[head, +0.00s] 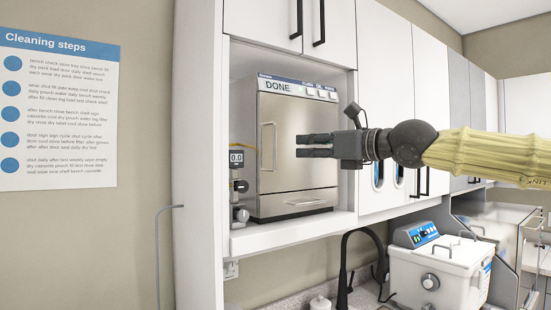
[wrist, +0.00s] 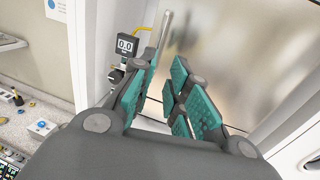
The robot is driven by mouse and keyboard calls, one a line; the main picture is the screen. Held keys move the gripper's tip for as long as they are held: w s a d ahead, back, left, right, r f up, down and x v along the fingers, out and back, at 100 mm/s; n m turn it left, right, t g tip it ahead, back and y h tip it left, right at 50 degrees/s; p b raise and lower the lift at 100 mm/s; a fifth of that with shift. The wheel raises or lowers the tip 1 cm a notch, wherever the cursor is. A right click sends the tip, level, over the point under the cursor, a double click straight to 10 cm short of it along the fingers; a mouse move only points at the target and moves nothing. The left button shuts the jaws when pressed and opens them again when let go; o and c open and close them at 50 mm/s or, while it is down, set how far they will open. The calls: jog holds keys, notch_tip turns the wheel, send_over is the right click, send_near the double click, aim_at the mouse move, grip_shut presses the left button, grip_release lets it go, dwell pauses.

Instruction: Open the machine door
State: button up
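The machine (head: 297,145) is a steel-fronted autoclave in a cabinet bay, and its display reads DONE. Its door (head: 290,175) looks shut. A vertical bar handle (head: 268,147) runs along the door's left side. My gripper (head: 300,146) is in front of the door, its fingers pointing left, with the tips right of the handle in the head view. In the wrist view my gripper (wrist: 166,70) is open, with an empty gap between its teal pads. The handle (wrist: 162,35) rises beyond the left fingertip, which hides its lower part. I cannot tell whether they touch.
A small gauge reading 0.0 (head: 237,157) stands left of the machine, close to the handle. The bay's left side panel (head: 200,150) and shelf edge (head: 290,232) frame it. A white bath unit (head: 440,270) sits on the counter below right.

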send_over(275, 167)
jog(key=shift+w+r, duration=0.2)
dwell(0.5)
grip_shut()
